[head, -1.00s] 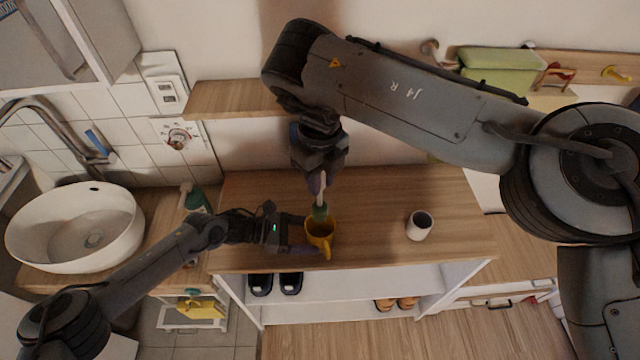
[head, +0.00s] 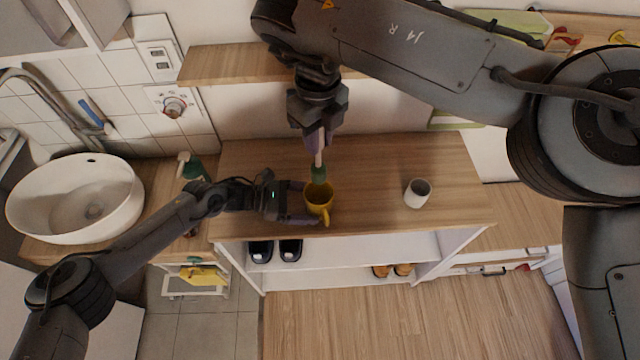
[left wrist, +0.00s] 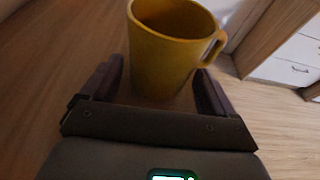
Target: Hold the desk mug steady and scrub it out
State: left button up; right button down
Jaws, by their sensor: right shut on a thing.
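The yellow mug (head: 317,204) stands upright on the wooden top, its handle toward the front. In the left wrist view the mug (left wrist: 165,55) is between the fingers of my left gripper (left wrist: 160,84), with a small gap showing at the sides, so the gripper is open around it. The left gripper (head: 305,203) also shows in the head view. My right gripper (head: 318,142) is shut on a brush (head: 319,172) with a pale handle and green head, pointing down just over the mug's mouth. No brush shows inside the mug in the left wrist view.
A white cup (head: 417,194) stands to the right on the wooden top (head: 370,165). A white basin (head: 75,197) and a green bottle (head: 190,166) are at left. A wall shelf (head: 215,64) is behind. The wooden top between mug and cup is clear.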

pick_arm(q)
jog(key=shift+o, duration=0.8)
jog(key=shift+a, duration=0.1)
